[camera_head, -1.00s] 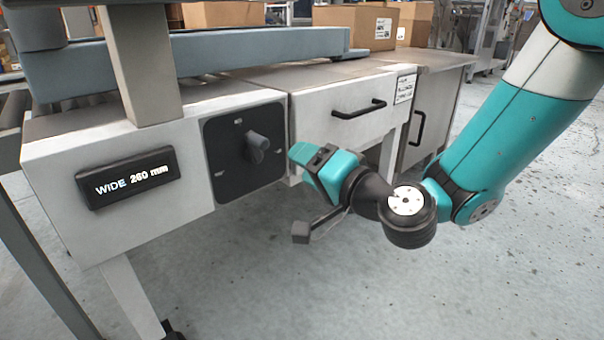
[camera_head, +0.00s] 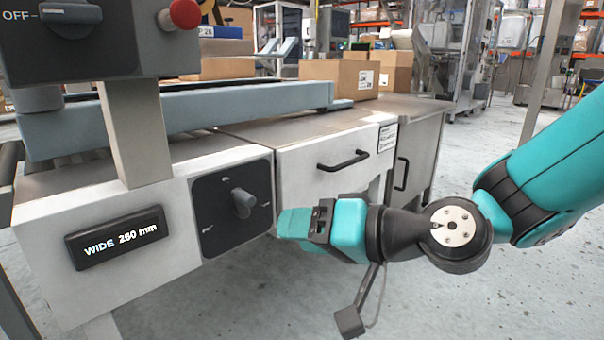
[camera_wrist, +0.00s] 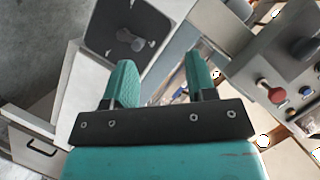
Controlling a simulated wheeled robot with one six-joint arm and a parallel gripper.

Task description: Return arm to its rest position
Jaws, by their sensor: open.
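My gripper (camera_head: 292,222) is in front of the white cabinet, just right of the black selector panel (camera_head: 215,222) with its grey knob (camera_head: 243,203). In the wrist view the two teal fingers of my gripper (camera_wrist: 160,85) stand apart with nothing between them. The knob (camera_wrist: 130,40) shows there beyond the left finger, apart from it. In the head view my arm (camera_head: 550,170) reaches in from the right, with the wrist low over the floor.
A display (camera_head: 118,237) reads "WIDE 260 mm". A control box with a red button (camera_head: 184,14) stands above on a post. A drawer with a black handle (camera_head: 343,161) is behind my gripper. Cardboard boxes (camera_head: 338,78) sit on the bench. The floor at right is open.

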